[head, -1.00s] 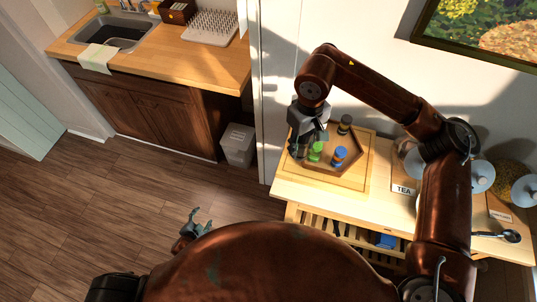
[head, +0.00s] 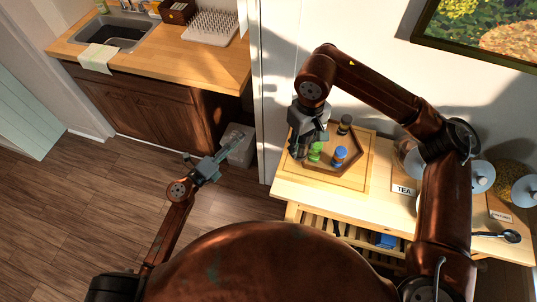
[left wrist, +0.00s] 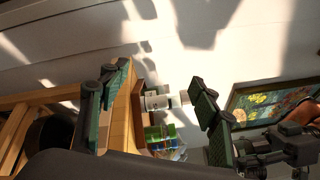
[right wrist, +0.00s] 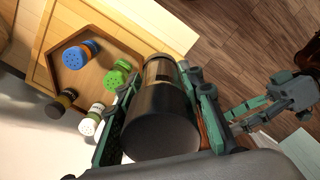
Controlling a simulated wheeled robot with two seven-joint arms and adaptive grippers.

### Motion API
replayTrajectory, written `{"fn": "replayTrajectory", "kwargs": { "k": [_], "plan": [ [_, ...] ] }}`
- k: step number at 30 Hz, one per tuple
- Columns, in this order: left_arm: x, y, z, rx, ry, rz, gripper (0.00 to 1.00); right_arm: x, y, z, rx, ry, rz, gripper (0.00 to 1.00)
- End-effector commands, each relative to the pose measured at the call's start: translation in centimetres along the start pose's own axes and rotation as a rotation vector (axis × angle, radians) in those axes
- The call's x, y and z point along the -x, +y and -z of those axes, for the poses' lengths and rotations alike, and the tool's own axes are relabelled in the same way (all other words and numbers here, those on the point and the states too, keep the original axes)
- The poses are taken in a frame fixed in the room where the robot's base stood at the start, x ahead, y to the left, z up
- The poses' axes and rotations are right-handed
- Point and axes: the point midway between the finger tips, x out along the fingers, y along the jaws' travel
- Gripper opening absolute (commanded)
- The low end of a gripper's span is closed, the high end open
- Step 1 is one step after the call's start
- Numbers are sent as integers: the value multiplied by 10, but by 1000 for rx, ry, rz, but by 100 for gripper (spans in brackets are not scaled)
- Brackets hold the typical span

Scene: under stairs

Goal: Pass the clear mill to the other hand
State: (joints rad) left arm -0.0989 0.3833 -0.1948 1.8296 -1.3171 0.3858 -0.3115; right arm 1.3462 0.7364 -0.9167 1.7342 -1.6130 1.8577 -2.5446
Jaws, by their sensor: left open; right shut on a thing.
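The clear mill (right wrist: 160,118) has a large dark end and a see-through band; it lies between the fingers of my right gripper (right wrist: 167,92). In the head view my right gripper (head: 304,145) is shut on it above the left side of the hexagonal wooden tray (head: 318,165); the fingers largely hide the mill there. My left gripper (head: 230,140) is open and empty, left of the tray and apart from the mill. It also shows at the right of the right wrist view (right wrist: 255,113). In the left wrist view its open fingers (left wrist: 160,105) frame the tray and shakers beyond.
Jars and a TEA sign (head: 403,190) stand to the right. A grey bin (head: 242,153) stands behind my left gripper. The floor at left is clear.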

Motion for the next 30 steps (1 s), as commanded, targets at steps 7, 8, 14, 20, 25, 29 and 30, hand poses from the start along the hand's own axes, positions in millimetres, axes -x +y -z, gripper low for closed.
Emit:
{"fn": "replayTrajectory", "kwargs": {
  "k": [7, 8, 14, 20, 25, 29, 30],
  "plan": [
    [7, -135, 45, -518, 137, 170, 57, 0, 0, 0, 0, 1, 0, 3],
    [10, -148, 52, -585, 150, 188, 57, 0, 0, 0, 0, 1, 0, 3],
    [32, -210, 90, -961, 198, 266, 57, 0, 0, 0, 0, 1, 0, 3],
    [42, -229, 105, -1122, 206, 288, 57, 0, 0, 0, 0, 1, 0, 3],
    [30, -233, 110, -1137, 204, 292, 57, 0, 0, 0, 0, 1, 0, 3],
    [9, -236, 116, -1135, 203, 293, 57, 0, 0, 0, 0, 1, 0, 3],
    [2, -237, 118, -1134, 203, 293, 57, 0, 0, 0, 0, 1, 0, 3]
  ]
}}
